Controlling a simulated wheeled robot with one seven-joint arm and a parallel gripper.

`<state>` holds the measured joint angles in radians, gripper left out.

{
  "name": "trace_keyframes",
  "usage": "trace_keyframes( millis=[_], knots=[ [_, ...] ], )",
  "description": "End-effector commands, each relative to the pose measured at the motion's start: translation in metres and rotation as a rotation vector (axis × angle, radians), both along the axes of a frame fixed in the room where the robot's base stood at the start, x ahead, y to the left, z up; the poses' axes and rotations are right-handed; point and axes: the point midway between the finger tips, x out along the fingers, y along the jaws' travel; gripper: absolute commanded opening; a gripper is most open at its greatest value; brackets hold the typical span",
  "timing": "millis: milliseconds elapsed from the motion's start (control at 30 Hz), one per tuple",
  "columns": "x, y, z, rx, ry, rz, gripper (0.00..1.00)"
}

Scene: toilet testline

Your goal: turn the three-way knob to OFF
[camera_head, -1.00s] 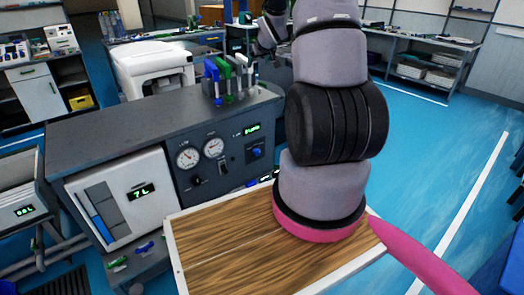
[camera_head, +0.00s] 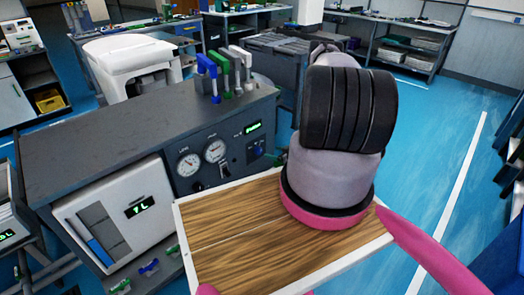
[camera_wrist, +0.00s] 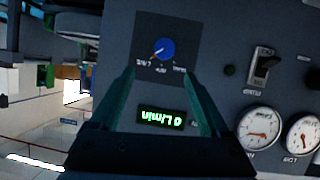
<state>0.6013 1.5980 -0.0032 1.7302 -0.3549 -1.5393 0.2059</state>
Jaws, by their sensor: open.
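The three-way knob (camera_wrist: 163,49) is round and blue on a dark square plate, with an orange pointer mark toward its lower left in the upside-down wrist view. Small labels surround it, too small to read surely. My gripper (camera_wrist: 160,73) is open, its two green fingers to either side and below the knob in the picture; contact cannot be told. In the head view the knob (camera_head: 259,149) is a small dark blue spot on the panel's right part; my gripper is hidden there.
A green display (camera_wrist: 162,117) reads 0 L/min in the wrist view. A toggle switch (camera_wrist: 264,65) and two gauges (camera_wrist: 259,127) lie to its right. In the head view, coloured valve handles (camera_head: 224,75) stand on the console top and a wooden board (camera_head: 235,235) lies in front.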

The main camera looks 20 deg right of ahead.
Motion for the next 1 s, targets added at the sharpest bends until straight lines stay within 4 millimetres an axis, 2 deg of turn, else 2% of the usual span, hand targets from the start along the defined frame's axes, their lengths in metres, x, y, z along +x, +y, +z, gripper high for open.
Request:
trace_keyframes(
  millis=[67, 167, 700, 1000],
  knots=[
    [-0.007, 0.005, -0.008, 0.009, -0.008, 0.007, 0.80],
    [-0.005, 0.008, -0.012, 0.010, -0.015, 0.012, 0.80],
    [0.074, 0.029, -0.045, 0.009, -0.014, 0.014, 0.80],
    [0.087, 0.033, -0.051, 0.010, -0.013, 0.011, 0.80]
  ],
)
